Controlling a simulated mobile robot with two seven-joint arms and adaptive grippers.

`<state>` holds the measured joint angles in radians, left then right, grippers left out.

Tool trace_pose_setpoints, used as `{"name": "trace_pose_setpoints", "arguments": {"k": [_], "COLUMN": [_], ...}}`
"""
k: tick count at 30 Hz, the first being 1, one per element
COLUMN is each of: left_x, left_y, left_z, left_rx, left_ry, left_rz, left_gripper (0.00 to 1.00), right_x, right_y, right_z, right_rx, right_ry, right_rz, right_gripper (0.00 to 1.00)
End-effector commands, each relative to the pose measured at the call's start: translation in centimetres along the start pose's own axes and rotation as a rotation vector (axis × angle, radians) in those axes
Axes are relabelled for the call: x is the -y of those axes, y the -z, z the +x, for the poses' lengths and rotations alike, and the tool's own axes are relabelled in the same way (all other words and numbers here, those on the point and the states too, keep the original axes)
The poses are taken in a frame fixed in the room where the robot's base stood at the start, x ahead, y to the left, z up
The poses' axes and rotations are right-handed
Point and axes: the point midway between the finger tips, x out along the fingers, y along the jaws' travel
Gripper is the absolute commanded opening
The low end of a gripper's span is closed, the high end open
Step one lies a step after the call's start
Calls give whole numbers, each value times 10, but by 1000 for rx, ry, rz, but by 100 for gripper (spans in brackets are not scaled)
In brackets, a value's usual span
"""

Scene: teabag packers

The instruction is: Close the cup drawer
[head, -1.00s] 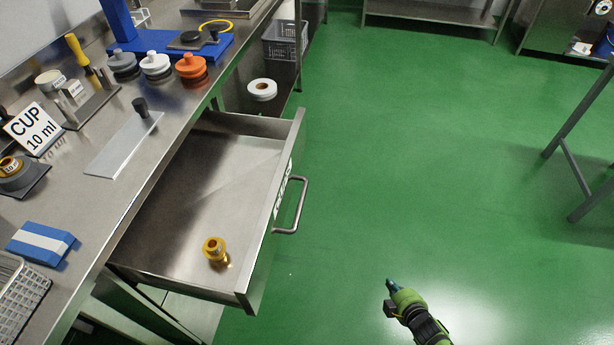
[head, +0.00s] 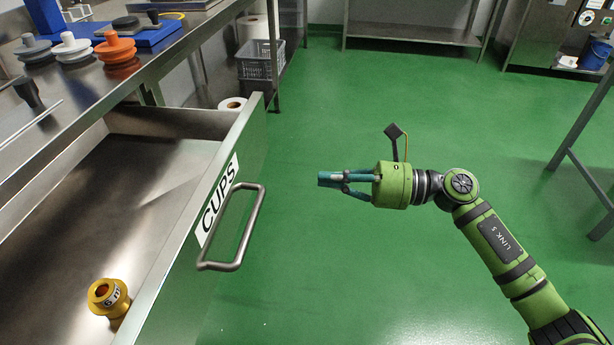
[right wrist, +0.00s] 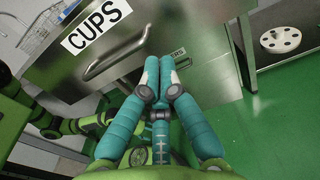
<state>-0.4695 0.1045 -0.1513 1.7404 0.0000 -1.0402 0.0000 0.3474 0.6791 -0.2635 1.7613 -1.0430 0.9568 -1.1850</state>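The cup drawer (head: 226,215) is pulled open from under the steel counter, with a "CUPS" label on its front. It also shows in the right wrist view (right wrist: 60,75). Its bar handle (head: 236,228) faces the aisle.
On the counter are grey, white and orange knobbed parts (head: 115,47) and a blue stand (head: 150,33). A grey crate (head: 258,60) and a white roll (head: 232,104) sit on the lower shelf. Green floor (head: 350,270) is open to the right.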

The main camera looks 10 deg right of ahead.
Motion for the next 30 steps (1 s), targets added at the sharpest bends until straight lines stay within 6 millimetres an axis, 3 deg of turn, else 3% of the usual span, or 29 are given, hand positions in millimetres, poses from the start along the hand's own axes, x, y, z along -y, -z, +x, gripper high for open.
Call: {"name": "trace_pose_setpoints", "arguments": {"k": [9,16,21,30], "left_x": [-1,-2,-2,-2], "left_y": [-13,-22,-24,-25], "left_z": [14,22,26,26], "left_rx": [13,21,21,21], "left_ry": [-2,-3,-3,-3], "left_rz": [3,4,5,5], "left_gripper": [74,74,74,74], "right_x": [0,0,1,1], "right_y": [-5,-3,-2,-1], "right_z": [67,108,123,127], "right_rx": [8,6,5,4], "right_ry": [-1,0,2,2], "right_rz": [3,6,6,7], "right_gripper": [0,0,0,0]}}
